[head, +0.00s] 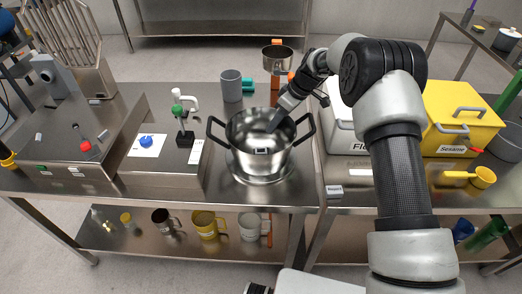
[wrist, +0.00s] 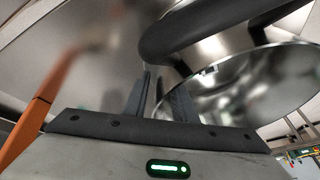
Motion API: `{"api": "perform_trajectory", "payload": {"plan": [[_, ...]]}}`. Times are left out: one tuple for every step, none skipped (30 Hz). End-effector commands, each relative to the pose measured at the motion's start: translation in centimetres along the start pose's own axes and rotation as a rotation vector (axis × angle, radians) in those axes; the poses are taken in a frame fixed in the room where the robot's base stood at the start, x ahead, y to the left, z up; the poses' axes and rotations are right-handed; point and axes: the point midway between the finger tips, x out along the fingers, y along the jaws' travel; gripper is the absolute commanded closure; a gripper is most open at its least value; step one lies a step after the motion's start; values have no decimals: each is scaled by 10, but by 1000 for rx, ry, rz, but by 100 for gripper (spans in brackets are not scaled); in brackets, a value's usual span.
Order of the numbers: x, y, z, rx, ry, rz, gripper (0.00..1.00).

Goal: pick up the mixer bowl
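The mixer bowl (head: 258,158) is a shiny steel pot with two black loop handles, standing upright on a round steel base on the counter. My gripper (head: 272,122) reaches down from the upper right, and its dark fingers show over the bowl's opening, left of the right handle (head: 306,128). In the wrist view, my gripper (wrist: 157,78) has its two fingers a little apart with nothing seen between them. A thick black handle (wrist: 200,35) curves close beyond the fingertips, with the shiny bowl (wrist: 240,85) behind it. I cannot tell whether the fingers touch it.
A grey cup (head: 231,86) stands behind the bowl, and another steel pot (head: 278,57) is farther back. A yellow bin (head: 460,118) labelled Sesame stands right. A machine with a blue knob (head: 146,141) is left. Several mugs stand on the lower shelf (head: 170,244).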

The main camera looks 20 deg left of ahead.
Motion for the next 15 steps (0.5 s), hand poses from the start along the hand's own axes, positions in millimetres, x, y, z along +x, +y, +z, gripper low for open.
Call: {"api": "perform_trajectory", "payload": {"plan": [[0, 1, 0, 0, 1, 2, 75], [0, 1, 0, 0, 1, 2, 75], [0, 1, 0, 0, 1, 2, 75], [0, 1, 0, 0, 1, 2, 75], [0, 1, 0, 0, 1, 2, 75], [0, 1, 0, 0, 1, 2, 79], [0, 1, 0, 0, 1, 2, 84], [0, 1, 0, 0, 1, 2, 89], [0, 1, 0, 0, 1, 2, 96], [0, 1, 0, 0, 1, 2, 100], [0, 1, 0, 0, 1, 2, 100], [0, 1, 0, 0, 1, 2, 100], [0, 1, 0, 0, 1, 2, 100], [0, 1, 0, 0, 1, 2, 100], [0, 1, 0, -1, 1, 2, 100]]}}
